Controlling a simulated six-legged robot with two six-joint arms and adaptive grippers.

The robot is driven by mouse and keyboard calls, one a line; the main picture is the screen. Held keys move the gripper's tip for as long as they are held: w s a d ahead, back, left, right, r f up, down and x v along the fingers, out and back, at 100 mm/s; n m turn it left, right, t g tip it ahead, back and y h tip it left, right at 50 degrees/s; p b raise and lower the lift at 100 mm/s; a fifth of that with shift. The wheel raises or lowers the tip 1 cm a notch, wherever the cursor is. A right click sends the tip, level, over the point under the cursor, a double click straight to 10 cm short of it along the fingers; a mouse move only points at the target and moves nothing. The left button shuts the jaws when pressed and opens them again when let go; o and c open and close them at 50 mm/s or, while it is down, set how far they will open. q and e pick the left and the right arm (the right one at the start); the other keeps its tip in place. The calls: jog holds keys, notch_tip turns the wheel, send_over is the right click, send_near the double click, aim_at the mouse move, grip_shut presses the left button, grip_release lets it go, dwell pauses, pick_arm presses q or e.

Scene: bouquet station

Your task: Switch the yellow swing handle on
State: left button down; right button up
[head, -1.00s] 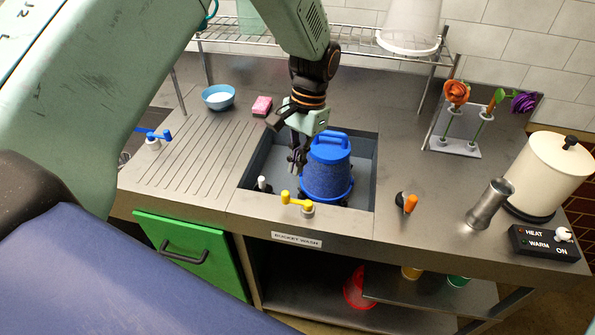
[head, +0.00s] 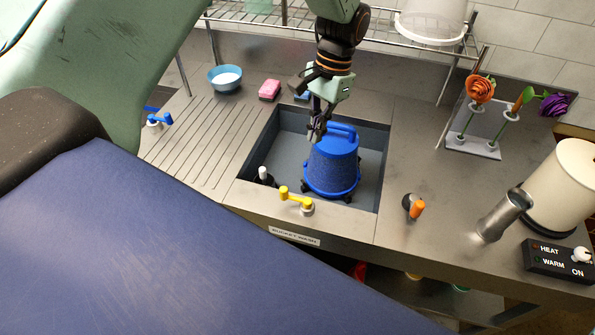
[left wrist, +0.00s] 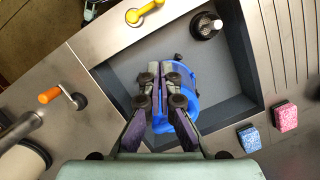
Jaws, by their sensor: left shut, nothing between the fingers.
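The yellow swing handle (head: 292,196) sits on the front rim of the sink, in front of the blue bucket. In the left wrist view the yellow handle (left wrist: 147,11) shows at the top edge. My left gripper (head: 316,136) is shut and empty, above the sink by the top of the bucket, behind the yellow handle and apart from it. In the left wrist view its closed fingers (left wrist: 166,70) overlap the bucket. My right gripper is not in view.
The blue bucket (head: 331,165) stands in the sink (head: 374,165). A metal cylinder (head: 505,214) and a heater switch box (head: 556,262) stand further right.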

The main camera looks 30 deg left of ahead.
pick_arm(q)
jog(key=shift+s+a+f+p, duration=0.3)
jog(key=shift+s+f+p, duration=0.15)
jog(key=shift+s+f, duration=0.9)
jog(key=shift+s+a+f+p, duration=0.4)
jog(key=shift+s+f, duration=0.5)
jog(key=shift+f, duration=0.95)
jog(key=shift+s+a+f+p, duration=0.2)
jog(key=shift+s+f+p, duration=0.35)
jog(key=shift+s+f, duration=0.8)
jog(key=shift+w+f, duration=0.25)
jog(key=shift+f, duration=0.05)
jog(key=shift+w, duration=0.1)
